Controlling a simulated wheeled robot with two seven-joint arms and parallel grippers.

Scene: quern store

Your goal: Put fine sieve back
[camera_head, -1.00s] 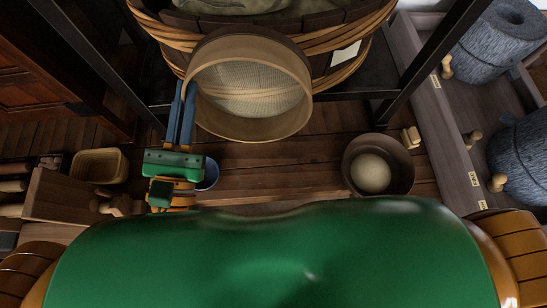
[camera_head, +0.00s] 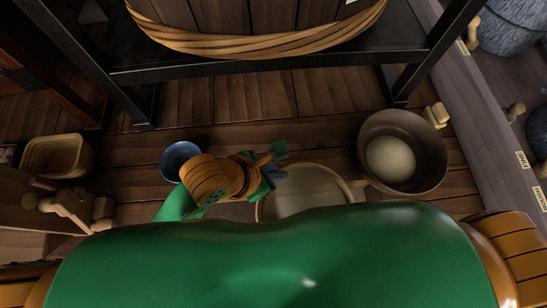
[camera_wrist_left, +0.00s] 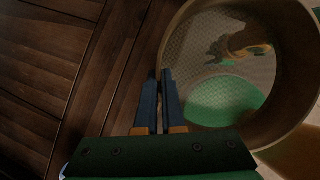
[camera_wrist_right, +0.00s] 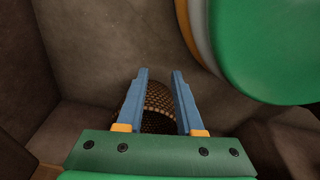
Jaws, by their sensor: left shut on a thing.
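The fine sieve is a round pale wooden hoop (camera_head: 264,208) with a see-through mesh. In the head view it is low in the middle, its near part hidden by my green body. In the left wrist view its rim (camera_wrist_left: 176,45) and mesh fill the right side. My left gripper (camera_head: 282,172) is at the rim's upper left; its fingers (camera_wrist_left: 158,75) are close together on the rim. My right gripper (camera_wrist_right: 160,75) is open, with nothing held between its fingers; it is out of sight in the head view.
A brown bowl (camera_head: 433,158) with pale contents stands right of the sieve, close to its rim. A blue bowl (camera_head: 176,160) and a wicker basket (camera_head: 32,163) are at left. A black stand (camera_head: 300,68) holds a tub above. A grey ledge (camera_head: 480,135) with pegs and labels runs along the right.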

